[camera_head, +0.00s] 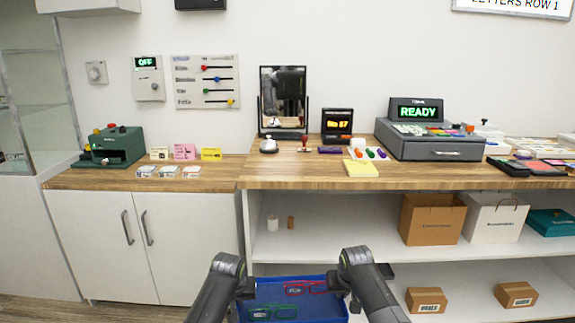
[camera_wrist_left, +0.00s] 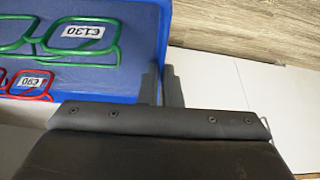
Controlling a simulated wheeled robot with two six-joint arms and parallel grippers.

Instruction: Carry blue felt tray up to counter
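The blue felt tray (camera_head: 318,308) is low in front of the shelves, between my two grippers. Green and red glasses frames lie in it, and white price tags show. My left gripper (camera_head: 246,290) is at the tray's left rim. In the left wrist view its fingers (camera_wrist_left: 161,86) are close together on either side of the tray's (camera_wrist_left: 143,25) edge. My right gripper (camera_head: 352,301) is at the tray's right rim; its fingertips are too small and dark to tell how they close. The counter (camera_head: 300,181) is above and behind the tray. The tray's near edge is out of view.
A yellow pad (camera_head: 361,169) lies near the counter's front edge. Behind it are a mirror (camera_head: 283,100), a bell (camera_head: 268,145) and a cash register (camera_head: 428,138). The counter's front strip left of the pad is clear. Shelves below hold a brown bag (camera_head: 430,219) and small boxes.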

